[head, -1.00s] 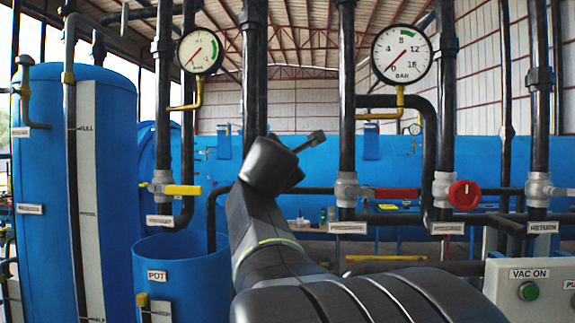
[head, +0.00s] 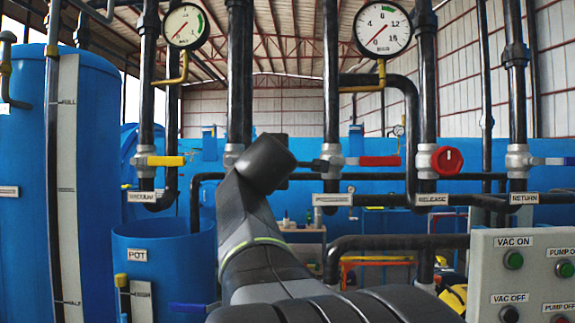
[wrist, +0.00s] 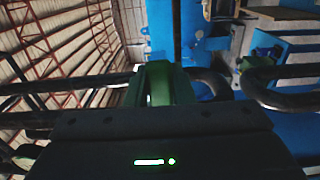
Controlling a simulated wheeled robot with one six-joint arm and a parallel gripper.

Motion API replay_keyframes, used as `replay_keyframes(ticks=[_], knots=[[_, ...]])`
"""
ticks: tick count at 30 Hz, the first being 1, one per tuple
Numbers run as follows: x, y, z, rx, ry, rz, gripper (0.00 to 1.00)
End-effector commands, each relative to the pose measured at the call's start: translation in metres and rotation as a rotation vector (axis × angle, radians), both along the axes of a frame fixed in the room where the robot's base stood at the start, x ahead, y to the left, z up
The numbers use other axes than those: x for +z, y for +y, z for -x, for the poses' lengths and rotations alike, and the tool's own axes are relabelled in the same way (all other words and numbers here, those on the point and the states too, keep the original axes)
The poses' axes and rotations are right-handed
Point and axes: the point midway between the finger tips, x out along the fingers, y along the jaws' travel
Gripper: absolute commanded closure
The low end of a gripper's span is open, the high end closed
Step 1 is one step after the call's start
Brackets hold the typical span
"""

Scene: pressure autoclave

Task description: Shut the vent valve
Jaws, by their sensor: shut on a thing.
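My gripper (wrist: 158,82) shows in the wrist view, shut on a green piece (wrist: 160,92) that looks like a valve handle. Its fingertips are hard to make out in the dark picture. In the head view my own arm hides the gripper. Behind the arm, a grey valve body (head: 233,153) shows in part on a black vertical pipe. Its handle and label are hidden, and I can read no vent label, so I cannot tell how far the vent valve is turned.
Beside it are the yellow-handled vacuum valve (head: 165,161), a red lever (head: 380,161), the red release knob (head: 447,160) and the blue-handled return valve (head: 552,161). The blue pot (head: 165,265) stands low left. A button panel (head: 520,275) is at right.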

Motion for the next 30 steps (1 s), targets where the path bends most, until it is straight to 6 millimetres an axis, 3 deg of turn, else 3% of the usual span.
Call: replay_keyframes(ticks=[14,15,17,30], knots=[[-0.0048,0.0002,-0.0009,-0.001,0.006,-0.016,1.00],[-0.0050,0.0002,-0.0009,-0.001,0.007,-0.016,0.71],[-0.0048,0.0002,-0.0009,0.000,0.006,-0.015,0.59],[-0.0027,0.0009,0.0091,0.001,0.002,-0.013,0.56]])
